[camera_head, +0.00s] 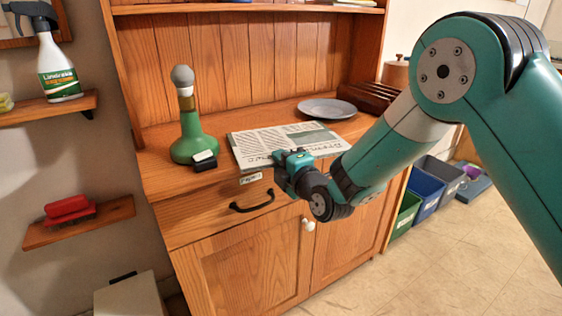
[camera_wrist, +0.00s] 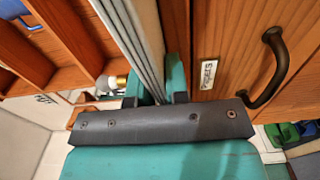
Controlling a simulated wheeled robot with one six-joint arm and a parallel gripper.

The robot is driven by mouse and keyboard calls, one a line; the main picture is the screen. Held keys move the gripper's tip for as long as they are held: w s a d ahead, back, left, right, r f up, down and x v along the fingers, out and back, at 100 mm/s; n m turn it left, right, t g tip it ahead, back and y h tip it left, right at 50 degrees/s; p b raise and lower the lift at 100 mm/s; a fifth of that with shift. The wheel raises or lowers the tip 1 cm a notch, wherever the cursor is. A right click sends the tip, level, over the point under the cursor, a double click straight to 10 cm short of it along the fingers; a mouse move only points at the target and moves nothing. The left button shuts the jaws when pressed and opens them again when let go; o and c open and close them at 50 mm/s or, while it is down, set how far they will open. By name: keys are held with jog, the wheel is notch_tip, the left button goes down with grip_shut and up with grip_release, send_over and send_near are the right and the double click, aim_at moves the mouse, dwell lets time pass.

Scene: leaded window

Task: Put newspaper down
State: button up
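The newspaper (camera_head: 285,142) is a flat, folded, printed sheet at the counter's front edge, beside the green bottle. My gripper (camera_head: 292,160) is at its front edge, in front of the counter and above the drawer. In the wrist view, the newspaper's pale layered edge (camera_wrist: 143,45) runs between the two teal fingers of my gripper (camera_wrist: 158,88), with one finger against each face. The gripper looks shut on it. The fingertips are partly hidden in the head view. Whether the newspaper's underside rests fully on the counter is not clear.
On the wooden counter (camera_head: 160,148) stand a green bottle (camera_head: 192,135) with a small black-and-white item before it, and a grey plate (camera_head: 327,108). The drawer has a dark handle (camera_head: 252,202). Bins, one of them blue (camera_head: 426,187), stand on the floor at right.

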jog(key=o, duration=0.3)
jog(key=shift+o, duration=0.2)
jog(key=shift+r, duration=0.15)
jog(key=b+v, duration=0.8)
jog(key=v, duration=0.4)
